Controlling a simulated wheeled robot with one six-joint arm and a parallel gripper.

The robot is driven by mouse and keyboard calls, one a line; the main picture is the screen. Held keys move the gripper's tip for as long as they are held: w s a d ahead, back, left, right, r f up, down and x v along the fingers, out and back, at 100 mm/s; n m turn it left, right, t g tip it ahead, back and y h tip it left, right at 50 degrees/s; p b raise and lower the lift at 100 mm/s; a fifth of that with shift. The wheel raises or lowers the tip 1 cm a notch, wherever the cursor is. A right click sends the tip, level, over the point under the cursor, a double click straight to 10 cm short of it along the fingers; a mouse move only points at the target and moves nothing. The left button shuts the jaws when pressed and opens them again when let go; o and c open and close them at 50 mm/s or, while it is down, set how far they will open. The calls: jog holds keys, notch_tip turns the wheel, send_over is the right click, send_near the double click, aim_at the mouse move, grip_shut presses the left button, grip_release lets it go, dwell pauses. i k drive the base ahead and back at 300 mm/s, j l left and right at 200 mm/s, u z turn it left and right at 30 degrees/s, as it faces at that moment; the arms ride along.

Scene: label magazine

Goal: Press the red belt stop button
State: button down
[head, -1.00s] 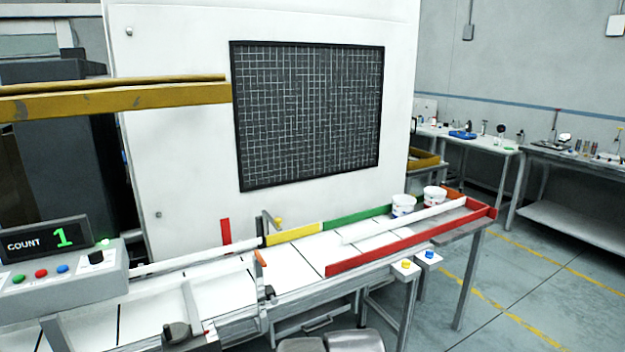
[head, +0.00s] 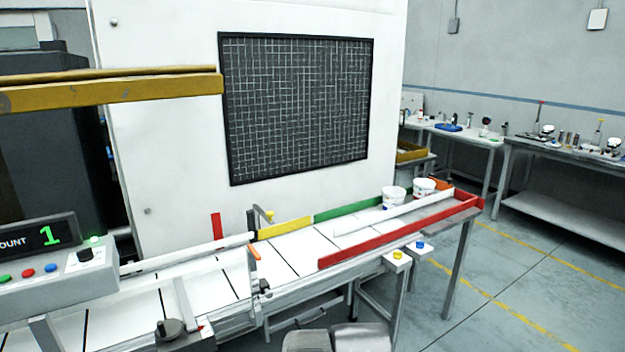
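The red button (head: 28,272) is a small round cap on the sloped top of a light grey control box (head: 60,293) at the left edge of the head view. It sits between a green button (head: 4,279) and a blue button (head: 50,267). A black knob (head: 85,255) is on the same box, to the right. Nothing covers the red button. My gripper is not seen. Only two grey rounded parts, likely of my arm, show at the bottom middle, well right of the box.
A dark display (head: 35,238) above the box reads 1 in green. The white-topped belt (head: 200,285) runs rightwards to two white tubs (head: 394,197) beside a red rail (head: 400,235). Open floor lies right.

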aim_at(30, 271)
jog(key=u, duration=1.75)
